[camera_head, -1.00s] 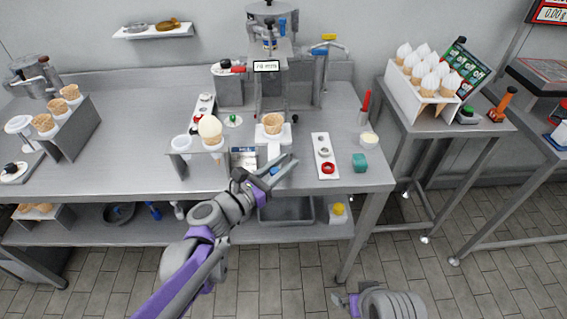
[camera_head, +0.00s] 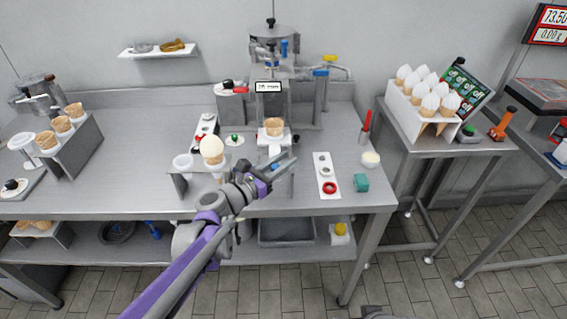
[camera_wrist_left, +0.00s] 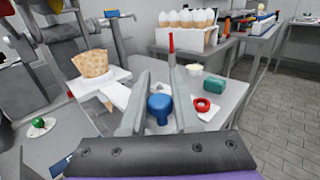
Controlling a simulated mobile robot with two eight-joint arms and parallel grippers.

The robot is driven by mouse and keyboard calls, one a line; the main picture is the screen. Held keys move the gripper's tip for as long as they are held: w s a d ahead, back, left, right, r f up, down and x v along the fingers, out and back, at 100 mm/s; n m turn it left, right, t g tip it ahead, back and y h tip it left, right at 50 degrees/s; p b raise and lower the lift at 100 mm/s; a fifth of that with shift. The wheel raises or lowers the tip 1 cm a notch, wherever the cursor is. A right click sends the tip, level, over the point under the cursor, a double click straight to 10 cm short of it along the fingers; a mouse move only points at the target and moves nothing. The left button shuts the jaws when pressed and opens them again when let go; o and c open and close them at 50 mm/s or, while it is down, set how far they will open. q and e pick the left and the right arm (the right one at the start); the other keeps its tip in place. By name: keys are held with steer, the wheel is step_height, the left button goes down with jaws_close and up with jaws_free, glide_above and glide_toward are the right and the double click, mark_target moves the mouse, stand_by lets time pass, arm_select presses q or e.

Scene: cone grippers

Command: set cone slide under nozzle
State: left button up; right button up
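A waffle cone (camera_head: 274,127) stands upright in the white cone slide (camera_head: 287,139) at the front of the dispensing machine (camera_head: 271,62). The cone also shows at the left of the left wrist view (camera_wrist_left: 92,64). A white tongue (camera_wrist_left: 117,95) of the slide sticks out towards me. My left gripper (camera_head: 287,162) is at the slide's front. In the wrist view its two fingers lie along both sides of a blue knob (camera_wrist_left: 160,108) and seem to touch it. The nozzle above the cone is hard to make out. My right gripper is out of view.
A stand with a filled cone (camera_head: 212,150) is left of my left gripper. A white strip with rings (camera_head: 325,176), a teal block (camera_head: 361,183) and a small bowl (camera_head: 370,159) lie to the right. A rack of filled cones (camera_head: 424,100) is on the side table.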

arm_select(q)
steer(key=o, duration=0.4)
steer(key=v, duration=1.1)
steer(key=shift+d, duration=0.1)
